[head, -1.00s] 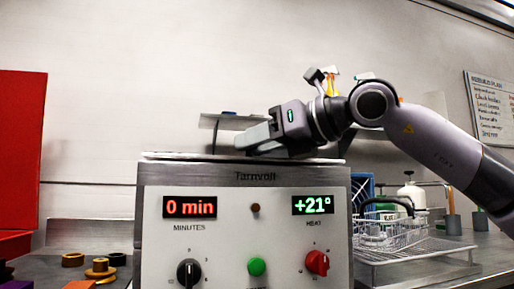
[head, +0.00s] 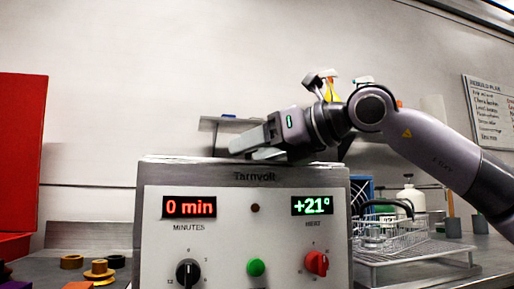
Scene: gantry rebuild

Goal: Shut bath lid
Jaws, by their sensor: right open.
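The bath is a grey metal box labelled Tarnvolt (head: 160,235), standing in the middle of the head view. Its front shows a red "0 min" display, a green "+21°" display, a black knob, a green button and a red knob. The lid (head: 185,159) shows as a thin, flat edge along the top of the bath; I cannot tell whether any gap is left under it. My right gripper (head: 243,149) is open, pointing left, low over the lid at its middle. I cannot tell whether it touches the lid. My left gripper is not in view.
A wire rack (head: 405,245) and a white bottle (head: 409,197) stand right of the bath. A red panel (head: 20,150) and several small ring-shaped parts (head: 99,271) are at the left. A wall shelf (head: 215,124) is behind my right gripper.

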